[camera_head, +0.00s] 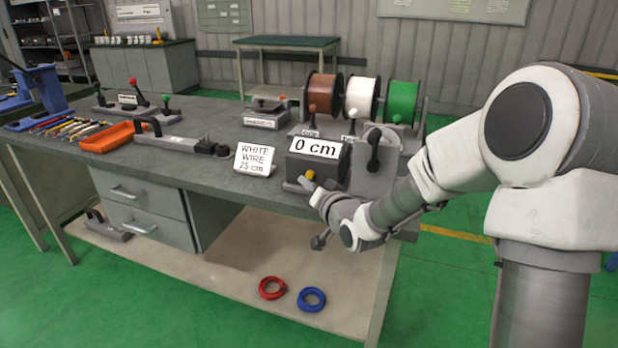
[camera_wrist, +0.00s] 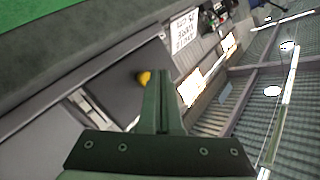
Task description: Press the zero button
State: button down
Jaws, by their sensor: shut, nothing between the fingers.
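The yellow button (camera_head: 310,175) sits low on the front of a dark grey box whose white display (camera_head: 315,148) reads "0 cm". In the wrist view the same yellow button (camera_wrist: 144,77) shows just left of the fingertips, partly hidden by them. My gripper (camera_head: 302,184) is at the front of the box, close to the button. In the wrist view my gripper (camera_wrist: 161,74) is shut with nothing in it. I cannot tell whether the fingertips touch the button.
A sign (camera_head: 254,160) reading "WHITE WIRE 25 cm" stands left of the box. Brown, white and green wire spools (camera_head: 403,101) stand behind it. A lever unit (camera_head: 375,160) is at its right. An orange tray (camera_head: 112,137) and tools lie farther left on the workbench (camera_head: 215,118).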

jog(key=shift+s, duration=0.1)
jog(key=s, duration=0.1)
jog(key=s+a, duration=0.1)
jog(key=s, duration=0.1)
jog(key=s+b, duration=0.1)
jog(key=shift+s+a, duration=0.3)
jog(key=shift+a, duration=0.05)
jog(key=shift+d, duration=0.1)
dwell(0.6)
